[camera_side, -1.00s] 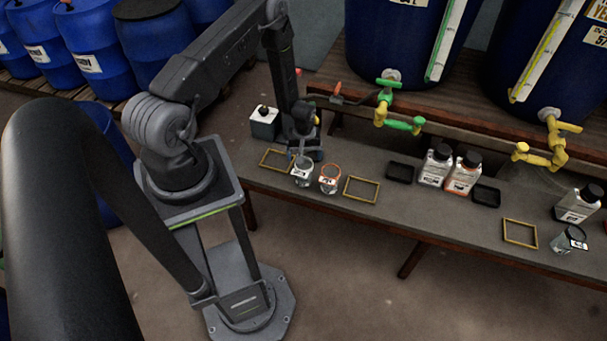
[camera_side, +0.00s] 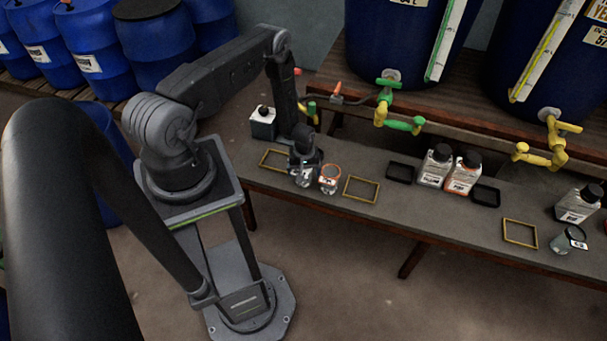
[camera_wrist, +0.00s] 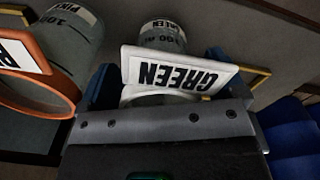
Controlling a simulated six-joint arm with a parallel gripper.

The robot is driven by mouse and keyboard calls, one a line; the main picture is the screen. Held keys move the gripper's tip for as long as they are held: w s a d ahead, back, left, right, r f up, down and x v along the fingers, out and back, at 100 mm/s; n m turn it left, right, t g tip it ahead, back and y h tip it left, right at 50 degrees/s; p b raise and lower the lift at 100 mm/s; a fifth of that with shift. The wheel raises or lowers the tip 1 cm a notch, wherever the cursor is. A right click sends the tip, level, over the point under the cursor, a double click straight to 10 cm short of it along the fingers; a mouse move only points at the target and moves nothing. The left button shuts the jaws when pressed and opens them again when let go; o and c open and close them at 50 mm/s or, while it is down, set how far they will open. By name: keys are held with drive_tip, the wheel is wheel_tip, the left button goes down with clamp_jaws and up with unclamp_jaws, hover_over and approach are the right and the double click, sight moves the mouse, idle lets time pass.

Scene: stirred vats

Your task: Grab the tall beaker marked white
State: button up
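The beaker with a white rim and white tag (camera_wrist: 170,74) stands on the bench in the wrist view; its tag reads GREEN. In the side view this beaker (camera_side: 303,181) is partly hidden by my gripper (camera_side: 304,164). My gripper is down at it, and in the wrist view the dark fingers of my gripper (camera_wrist: 160,78) lie on both sides of its rim. I cannot tell whether they press on it. A beaker with an orange rim (camera_side: 329,178) stands close on the right in the side view; it also shows at left in the wrist view (camera_wrist: 70,45).
Yellow frames lie on the bench left (camera_side: 274,159) and right (camera_side: 361,189) of the beakers. Black trays (camera_side: 400,172) and white bottles (camera_side: 435,167) stand farther right. Another beaker (camera_side: 568,240) stands at the far right. Blue vats with green (camera_side: 404,124) and yellow taps (camera_side: 548,150) rise behind.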

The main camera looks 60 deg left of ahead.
drive_tip(key=c, duration=0.9)
drive_tip(key=shift+r, duration=0.15)
